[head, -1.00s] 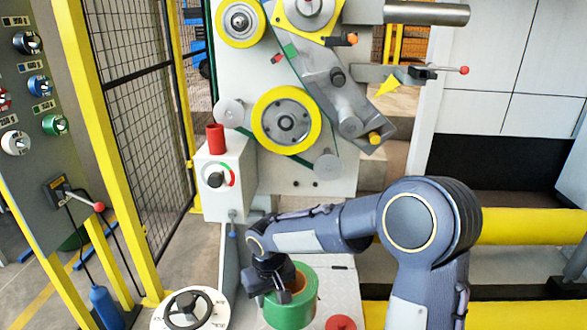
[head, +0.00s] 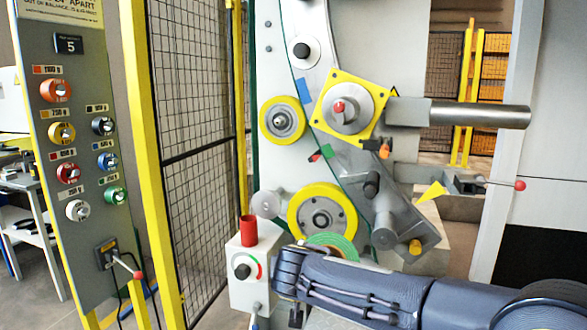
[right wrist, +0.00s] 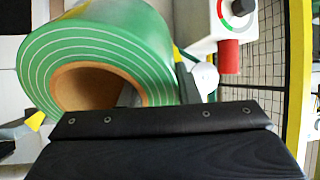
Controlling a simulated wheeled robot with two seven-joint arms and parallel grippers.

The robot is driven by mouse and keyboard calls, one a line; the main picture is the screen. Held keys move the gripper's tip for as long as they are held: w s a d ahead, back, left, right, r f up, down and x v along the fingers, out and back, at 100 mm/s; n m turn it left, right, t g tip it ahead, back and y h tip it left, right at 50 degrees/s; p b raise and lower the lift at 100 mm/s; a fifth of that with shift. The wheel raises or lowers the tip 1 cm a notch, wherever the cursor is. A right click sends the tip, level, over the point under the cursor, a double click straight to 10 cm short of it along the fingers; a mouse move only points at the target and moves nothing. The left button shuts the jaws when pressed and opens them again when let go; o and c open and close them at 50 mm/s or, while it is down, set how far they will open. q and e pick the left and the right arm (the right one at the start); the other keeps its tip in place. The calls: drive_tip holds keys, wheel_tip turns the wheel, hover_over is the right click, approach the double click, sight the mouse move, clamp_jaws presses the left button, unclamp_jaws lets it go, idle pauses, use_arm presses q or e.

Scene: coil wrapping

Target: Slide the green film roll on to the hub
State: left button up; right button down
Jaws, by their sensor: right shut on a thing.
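The green film roll (head: 338,243) shows its upper rim in the head view, behind my right arm and in front of the machine, just below the lower yellow wheel. In the right wrist view the green roll (right wrist: 150,50) lies across the black jaw of my right gripper (right wrist: 165,122), its brown core open toward the camera. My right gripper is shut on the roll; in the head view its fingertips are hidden. A grey round hub with a red tip (head: 343,108) stands on a yellow square plate, above the roll and apart from it. My left gripper is not in view.
A yellow wheel (head: 322,215) and grey rollers sit close behind the roll. A red cylinder (head: 249,231) stands on a white control box (head: 248,275) to the left. A thick grey bar (head: 478,114) juts right from the plate. A mesh fence (head: 195,130) stands left.

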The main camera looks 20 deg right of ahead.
wheel_tip(320, 180, up, 32)
drive_tip(key=s+a+m+t+h+p, duration=0.2)
drive_tip(key=a+t+h+p, duration=0.1)
drive_tip(key=t+h+p, duration=0.1)
drive_tip(key=h+p, duration=0.1)
drive_tip(key=h, duration=0.1)
drive_tip(key=shift+s+f+m+t+h+p, duration=0.2)
drive_tip(key=shift+m+t+h+p, duration=0.1)
drive_tip(key=shift+t+h, duration=0.1)
drive_tip(key=shift+f+b+x, duration=0.15)
drive_tip(key=shift+b+x, duration=0.25)
drive_tip(key=shift+x, duration=1.05)
drive_tip(key=shift+f+b+x, duration=0.15)
drive_tip(key=shift+b+x, duration=0.2)
drive_tip(key=shift+x, duration=1.05)
drive_tip(key=shift+w+d, duration=0.1)
drive_tip(key=shift+b, duration=1.3)
